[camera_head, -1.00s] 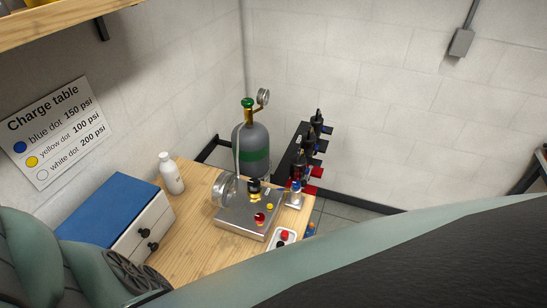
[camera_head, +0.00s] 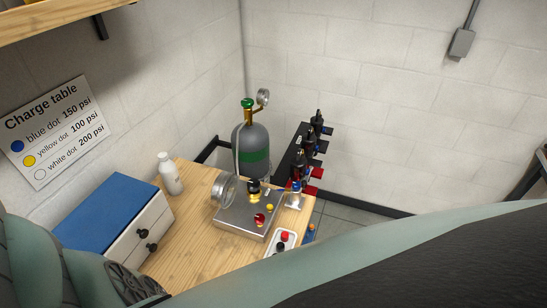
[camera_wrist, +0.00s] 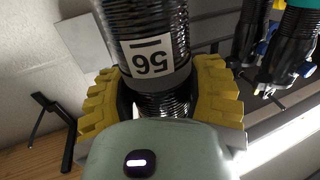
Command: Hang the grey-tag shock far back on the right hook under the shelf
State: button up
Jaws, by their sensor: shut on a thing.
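In the wrist view, my gripper (camera_wrist: 158,78) has its yellow fingers shut on a shock (camera_wrist: 148,25). The shock has a dark coil spring, a grey band and a white label with a number that reads upside down. The fingers sit on either side of it near the band. Its far end runs out of the top of the picture. Other dark shocks (camera_wrist: 262,45) with teal and blue parts hang at the right, apart from the held one. I cannot make out the right hook clearly. My gripper and the shock are out of the head view.
The wooden shelf (camera_head: 45,18) with a dark bracket (camera_head: 101,28) is at the head view's upper left. Below are a bench (camera_head: 190,237), a blue-topped cabinet (camera_head: 112,212), a white bottle (camera_head: 170,174), a gas cylinder (camera_head: 250,150) and a rack of black parts (camera_head: 300,150).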

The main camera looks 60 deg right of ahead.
jog(key=shift+w+r, duration=0.1)
jog(key=shift+w, duration=0.15)
jog(key=shift+w+a+b, duration=0.2)
jog(key=shift+w+b, duration=0.25)
jog(key=shift+w, duration=0.15)
jog(key=shift+w+b, duration=0.15)
jog(key=shift+b, duration=0.25)
jog(key=shift+w, duration=0.1)
dwell(0.4)
jog(key=shift+w+a+b, duration=0.15)
jog(key=shift+w+a, duration=0.05)
jog(key=shift+w, duration=0.6)
jog(key=shift+w+a+b, duration=0.1)
jog(key=shift+w+a, duration=0.1)
jog(key=shift+w, duration=0.55)
jog(key=shift+w+a+b, duration=0.15)
jog(key=shift+w+a, duration=0.05)
jog(key=shift+w, duration=0.7)
jog(key=shift+w+a+b, duration=0.15)
jog(key=shift+w+a, duration=0.05)
jog(key=shift+w, duration=0.5)
jog(key=shift+w+a+b, duration=0.1)
jog(key=shift+w+a, duration=0.1)
jog(key=shift+w, duration=0.55)
jog(key=shift+w+a+b, duration=0.15)
jog(key=shift+w+a, duration=0.05)
jog(key=shift+w, duration=0.5)
jog(key=shift+b, duration=0.35)
